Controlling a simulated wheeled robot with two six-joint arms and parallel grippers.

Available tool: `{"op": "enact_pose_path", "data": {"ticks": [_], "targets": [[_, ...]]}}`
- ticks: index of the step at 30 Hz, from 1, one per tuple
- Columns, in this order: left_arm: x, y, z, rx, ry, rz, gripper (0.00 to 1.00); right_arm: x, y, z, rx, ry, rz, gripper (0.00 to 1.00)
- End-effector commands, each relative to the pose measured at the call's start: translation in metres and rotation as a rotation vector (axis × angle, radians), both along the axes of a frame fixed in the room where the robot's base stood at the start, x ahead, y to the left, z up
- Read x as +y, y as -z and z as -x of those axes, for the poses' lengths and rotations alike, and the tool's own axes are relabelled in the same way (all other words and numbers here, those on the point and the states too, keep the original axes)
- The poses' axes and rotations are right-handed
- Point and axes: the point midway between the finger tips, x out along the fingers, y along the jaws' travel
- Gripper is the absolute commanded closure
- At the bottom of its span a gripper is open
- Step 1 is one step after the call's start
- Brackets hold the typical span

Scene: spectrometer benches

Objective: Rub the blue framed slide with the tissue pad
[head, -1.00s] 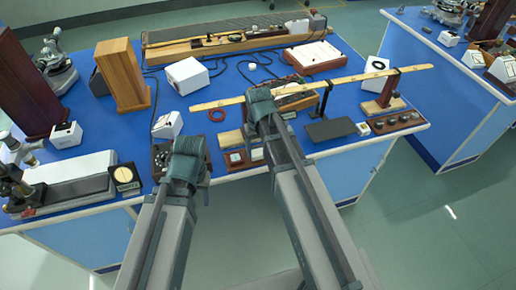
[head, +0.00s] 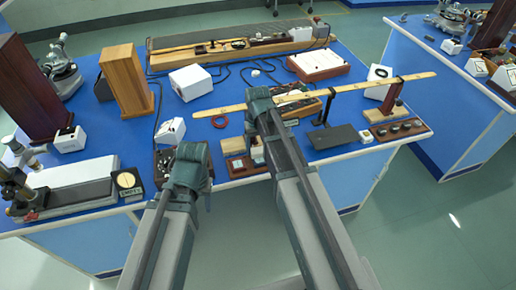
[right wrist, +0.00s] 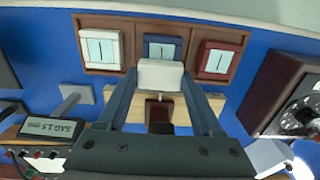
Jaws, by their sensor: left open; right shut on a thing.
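In the right wrist view a wooden tray (right wrist: 130,24) holds three framed slides in a row. My right gripper (right wrist: 160,80) is shut on the white tissue pad (right wrist: 160,73). The pad overlaps the lower edge of the blue framed slide in this view; I cannot tell whether they touch. In the head view my right gripper (head: 259,95) hides part of the bench. My left gripper (head: 190,152) is open near the bench's front edge.
A long wooden rule (head: 350,86) stretches across behind and right of my right gripper. A dark dial box (right wrist: 285,95) stands right of the tray, and a box with a dark display (right wrist: 50,128) lies left. A white box (head: 190,81) stands farther back.

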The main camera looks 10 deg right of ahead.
Motion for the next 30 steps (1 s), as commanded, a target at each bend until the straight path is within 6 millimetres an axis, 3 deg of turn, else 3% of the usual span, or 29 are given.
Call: {"op": "enact_pose_path", "data": {"ticks": [19,30], "targets": [[0.0,-0.058,0.0,0.0,0.0,0.0,0.5,0.0,-0.058,0.0,0.0,0.0,0.0,0.77],[0.0,-0.06,0.0,0.0,0.0,0.0,0.5,0.0,-0.06,0.0,0.0,0.0,0.0,0.77]]}}
